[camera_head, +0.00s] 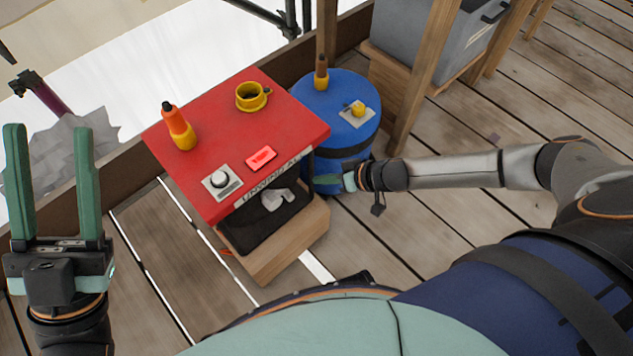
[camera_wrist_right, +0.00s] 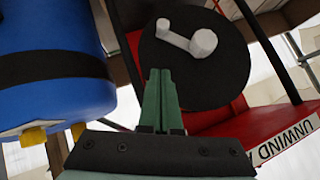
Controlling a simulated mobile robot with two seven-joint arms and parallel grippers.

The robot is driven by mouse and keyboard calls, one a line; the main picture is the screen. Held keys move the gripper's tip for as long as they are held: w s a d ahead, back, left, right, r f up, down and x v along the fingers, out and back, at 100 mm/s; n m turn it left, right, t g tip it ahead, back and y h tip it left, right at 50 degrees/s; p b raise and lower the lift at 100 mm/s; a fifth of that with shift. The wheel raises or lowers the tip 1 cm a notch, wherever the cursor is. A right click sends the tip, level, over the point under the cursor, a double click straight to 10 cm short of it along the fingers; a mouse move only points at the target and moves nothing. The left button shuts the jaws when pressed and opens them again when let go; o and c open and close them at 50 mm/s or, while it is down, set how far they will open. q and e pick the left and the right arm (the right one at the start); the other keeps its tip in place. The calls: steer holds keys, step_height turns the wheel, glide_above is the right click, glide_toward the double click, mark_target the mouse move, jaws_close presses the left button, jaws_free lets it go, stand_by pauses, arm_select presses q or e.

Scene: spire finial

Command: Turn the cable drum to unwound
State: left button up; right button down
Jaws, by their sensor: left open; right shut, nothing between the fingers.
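My left gripper (camera_head: 52,180) is open and empty at the far left, away from the drum.
A label (camera_head: 270,180) starting "UNWIND" runs along the red top's edge. On top are a yellow mug (camera_head: 252,97), an orange-and-yellow bottle (camera_head: 178,127), a dial plate (camera_head: 220,181) and a red box (camera_head: 261,158). A blue barrel (camera_head: 338,110) stands close beside my right gripper.

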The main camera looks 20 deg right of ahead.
mark_target(290, 193)
steer(key=b+x, duration=0.3)
steer(key=x, duration=0.5)
steer(key=shift+d+f+b, duration=0.1)
steer(key=shift+f+b, duration=0.05)
steer(key=shift+b, duration=0.25)
steer(key=shift+s+a+f+b, duration=0.1)
steer(key=shift+a+f+b, duration=0.15)
steer(key=shift+f+b, duration=0.25)
steer(key=shift+s+a+f+b, duration=0.1)
steer(key=shift+a+f+b, duration=0.2)
steer(key=shift+f, duration=0.3)
steer(key=shift+a+f+b, duration=0.3)
steer(key=shift+f+b, duration=0.1)
steer(key=shift+f, duration=0.2)
arm_select(q)
step_height(290, 193, down, 7)
steer(key=d, duration=0.1)
steer(key=shift+w+f+g+h, duration=0.15)
steer(key=shift+g+h, duration=0.15)
steer(key=shift+g, duration=0.1)
steer(key=shift+w+n, duration=0.1)
steer(key=shift+n, duration=0.3)
arm_select(e)
steer(key=shift+s+f, duration=0.1)
steer(key=shift+s, duration=0.05)
arm_select(q)
steer(key=shift+w, duration=0.5)
arm_select(e)
steer(key=shift+a+f, duration=0.1)
steer(key=shift+f, duration=0.15)
